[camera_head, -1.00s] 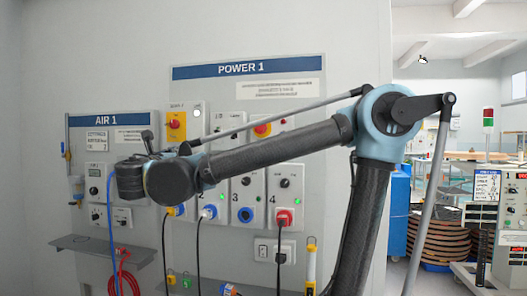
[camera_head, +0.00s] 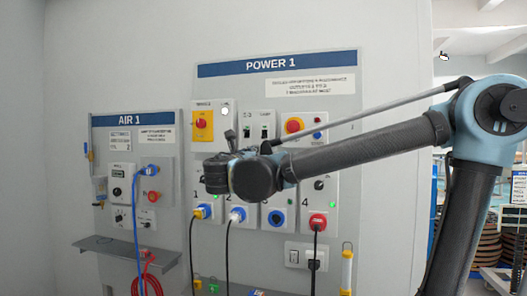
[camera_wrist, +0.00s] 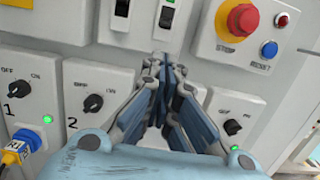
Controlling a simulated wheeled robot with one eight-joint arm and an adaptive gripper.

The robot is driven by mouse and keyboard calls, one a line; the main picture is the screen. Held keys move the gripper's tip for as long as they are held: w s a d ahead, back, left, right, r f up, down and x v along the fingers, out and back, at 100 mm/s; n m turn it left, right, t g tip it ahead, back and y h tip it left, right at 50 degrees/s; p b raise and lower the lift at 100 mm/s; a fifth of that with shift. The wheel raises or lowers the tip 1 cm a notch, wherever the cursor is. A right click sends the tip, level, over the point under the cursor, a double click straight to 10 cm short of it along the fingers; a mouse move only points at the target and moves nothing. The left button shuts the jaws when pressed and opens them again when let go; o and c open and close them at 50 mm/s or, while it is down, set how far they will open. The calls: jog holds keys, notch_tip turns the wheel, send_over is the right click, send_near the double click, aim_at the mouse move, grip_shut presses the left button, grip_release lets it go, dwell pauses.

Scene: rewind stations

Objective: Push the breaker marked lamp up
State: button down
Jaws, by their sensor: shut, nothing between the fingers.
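The lamp breaker (camera_head: 265,131) is the right one of two small breakers under the POWER 1 sign. In the wrist view the right breaker (camera_wrist: 168,15) has a dark toggle on a pale plate near the top edge. Its toggle looks lower on its plate than the left one's. My gripper (camera_wrist: 165,64) is shut and empty, its fingertips just below the right breaker in the picture. I cannot tell whether they touch the panel. In the head view my wrist hides most of the gripper.
The other breaker (camera_wrist: 121,8) is close on the left. A red stop button (camera_wrist: 243,19) and a blue reset button (camera_wrist: 269,49) are to the right. Rotary switches (camera_wrist: 93,103) lie below. Cables hang from the sockets, and a grey shelf (camera_head: 115,246) juts out at left.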

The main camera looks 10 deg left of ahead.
aim_at(264, 137)
jog(key=w+r, duration=0.1)
jog(key=w, duration=0.8)
jog(key=shift+w+d+r, duration=0.3)
jog(key=shift+w+d, duration=0.05)
jog(key=shift+w, duration=0.05)
